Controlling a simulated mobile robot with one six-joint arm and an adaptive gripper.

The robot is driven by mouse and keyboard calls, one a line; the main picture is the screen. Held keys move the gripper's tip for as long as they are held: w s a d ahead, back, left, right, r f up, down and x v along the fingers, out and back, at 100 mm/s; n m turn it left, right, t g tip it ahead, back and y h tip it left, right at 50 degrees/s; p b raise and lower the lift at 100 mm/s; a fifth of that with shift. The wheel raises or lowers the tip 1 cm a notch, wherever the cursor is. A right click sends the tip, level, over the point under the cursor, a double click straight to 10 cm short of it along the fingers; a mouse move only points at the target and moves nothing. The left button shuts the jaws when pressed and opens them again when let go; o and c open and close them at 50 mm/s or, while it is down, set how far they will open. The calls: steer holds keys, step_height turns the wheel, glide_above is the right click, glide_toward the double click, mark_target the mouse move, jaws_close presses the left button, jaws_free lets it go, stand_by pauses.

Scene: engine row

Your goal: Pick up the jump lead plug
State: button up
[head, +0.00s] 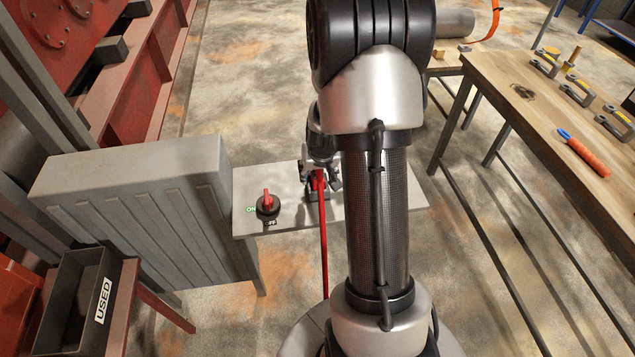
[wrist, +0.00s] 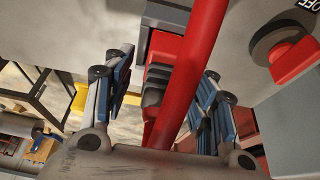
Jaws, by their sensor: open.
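The jump lead plug (wrist: 157,82), red with black ribs, shows in the wrist view between the two fingers of my gripper (wrist: 166,78). Its thick red cable (wrist: 195,55) crosses in front and hides part of it. My gripper is open, with one finger on each side of the plug; I see no clear contact. In the head view my gripper (head: 321,172) is low over the grey bench, at the plug (head: 318,186). The red cable (head: 324,255) runs down from there. My arm hides part of the bench.
A red-handled rotary switch (head: 267,204) with ON and OFF labels sits on the grey bench (head: 245,180), left of the plug. A large grey cabinet (head: 140,200) stands further left. A wooden workbench (head: 500,85) with tools is at the right. A bin marked USED (head: 75,290) is front left.

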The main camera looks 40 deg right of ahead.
jaws_close()
stand_by(0.6)
